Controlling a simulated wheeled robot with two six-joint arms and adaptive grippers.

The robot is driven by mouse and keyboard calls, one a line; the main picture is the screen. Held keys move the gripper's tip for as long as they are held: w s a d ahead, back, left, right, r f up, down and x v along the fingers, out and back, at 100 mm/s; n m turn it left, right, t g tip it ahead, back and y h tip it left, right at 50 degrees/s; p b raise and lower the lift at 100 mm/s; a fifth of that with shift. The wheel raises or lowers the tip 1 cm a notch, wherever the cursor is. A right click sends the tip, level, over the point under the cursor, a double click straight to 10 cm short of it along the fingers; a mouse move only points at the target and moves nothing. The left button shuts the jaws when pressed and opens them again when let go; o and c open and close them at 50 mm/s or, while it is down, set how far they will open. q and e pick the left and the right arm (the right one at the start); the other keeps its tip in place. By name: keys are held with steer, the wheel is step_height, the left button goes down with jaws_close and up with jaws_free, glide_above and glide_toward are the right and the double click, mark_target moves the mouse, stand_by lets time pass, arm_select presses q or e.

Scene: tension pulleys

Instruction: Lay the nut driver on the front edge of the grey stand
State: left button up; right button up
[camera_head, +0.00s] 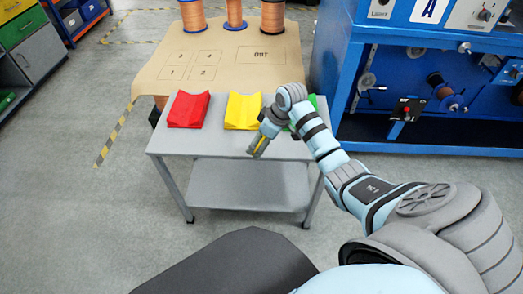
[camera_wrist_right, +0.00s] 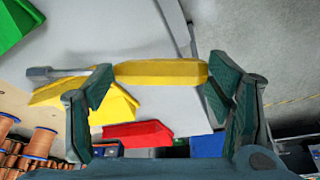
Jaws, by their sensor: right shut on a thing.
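The grey stand (camera_head: 215,146) is in the middle of the head view, its front edge toward me. My right gripper (camera_head: 259,145) is over the right part of that front edge, pointing down. In the right wrist view, the gripper (camera_wrist_right: 165,95) is shut on the nut driver, with its yellow handle (camera_wrist_right: 160,73) between the fingers. The thin shaft and grey tip (camera_wrist_right: 40,72) stick out to the left there. In the head view, only a bit of yellow shows at the fingers. I cannot tell whether the driver touches the stand. My left gripper is out of view.
Red (camera_head: 188,109), yellow (camera_head: 242,110) and green (camera_head: 320,103) V-shaped blocks stand along the back of the stand top. The front left of the top is clear. Copper spools (camera_head: 234,14) stand on a brown table behind. A blue cabinet (camera_head: 430,75) is on the right.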

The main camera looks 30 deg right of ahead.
mark_target(262, 157)
step_height(262, 157, down, 4)
steer(key=shift+f+b, duration=0.25)
steer(key=shift+b, duration=0.55)
steer(key=shift+r, duration=0.1)
steer(key=shift+c, duration=0.5)
steer(key=o, duration=1.3)
steer(key=shift+c, duration=0.2)
arm_select(q)
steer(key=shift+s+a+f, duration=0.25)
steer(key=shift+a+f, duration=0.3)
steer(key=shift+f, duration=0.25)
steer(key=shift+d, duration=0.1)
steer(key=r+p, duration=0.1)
steer(key=p, duration=0.1)
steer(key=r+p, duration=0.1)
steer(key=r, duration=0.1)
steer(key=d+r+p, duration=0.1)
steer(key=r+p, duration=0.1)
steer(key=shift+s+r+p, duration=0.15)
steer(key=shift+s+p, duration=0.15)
steer(key=shift+p, duration=0.05)
arm_select(e)
steer(key=v, duration=1.2)
steer(key=shift+r, duration=0.15)
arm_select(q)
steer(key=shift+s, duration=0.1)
